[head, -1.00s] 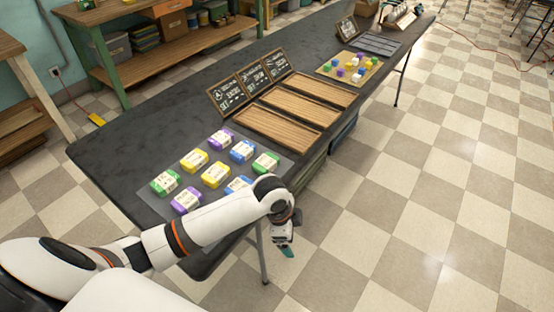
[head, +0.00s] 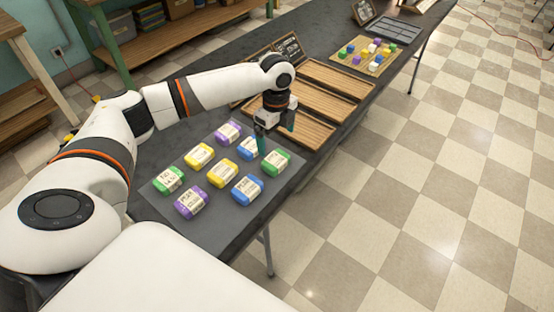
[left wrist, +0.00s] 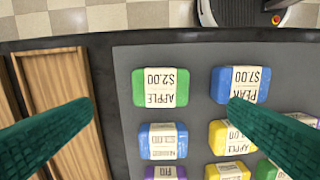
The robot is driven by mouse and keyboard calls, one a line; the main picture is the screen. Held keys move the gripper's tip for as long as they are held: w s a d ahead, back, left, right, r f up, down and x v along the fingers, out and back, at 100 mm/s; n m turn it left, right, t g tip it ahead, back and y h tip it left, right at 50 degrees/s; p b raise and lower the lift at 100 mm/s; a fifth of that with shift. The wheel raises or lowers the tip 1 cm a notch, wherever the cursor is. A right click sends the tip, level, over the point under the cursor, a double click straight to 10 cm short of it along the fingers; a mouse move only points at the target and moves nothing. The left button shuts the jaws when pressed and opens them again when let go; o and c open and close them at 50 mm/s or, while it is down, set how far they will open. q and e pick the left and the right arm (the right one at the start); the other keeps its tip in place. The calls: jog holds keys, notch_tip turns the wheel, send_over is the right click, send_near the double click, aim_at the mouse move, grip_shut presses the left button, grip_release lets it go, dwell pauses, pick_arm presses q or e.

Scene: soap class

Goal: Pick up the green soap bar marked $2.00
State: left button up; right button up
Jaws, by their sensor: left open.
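The green soap bar marked APPLE $2.00 (head: 275,161) lies at the right corner of the grey mat, beside the wooden trays. In the left wrist view the bar (left wrist: 157,87) has its label upside down and lies between the teal fingers in the picture. My left gripper (head: 275,131) is open and empty, pointing down just behind the bar in the head view; its spread fingers also show in the left wrist view (left wrist: 160,106). Another green bar (head: 168,179) lies at the mat's left side. My right gripper is not in view.
A blue bar (left wrist: 240,85) and a blue $3.00 bar (left wrist: 163,142) lie near the green bar with gaps between. Yellow bars (head: 222,173) and purple bars (head: 192,202) share the mat. Wooden trays (head: 301,128) and a chalkboard sign (head: 289,48) stand beyond.

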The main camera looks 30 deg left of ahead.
aim_at(276, 159)
pick_arm(q)
notch_tip(276, 159, down, 9)
jog(key=shift+a+f, duration=0.1)
dwell(0.4)
jog(key=shift+c, duration=0.4)
jog(key=c, duration=1)
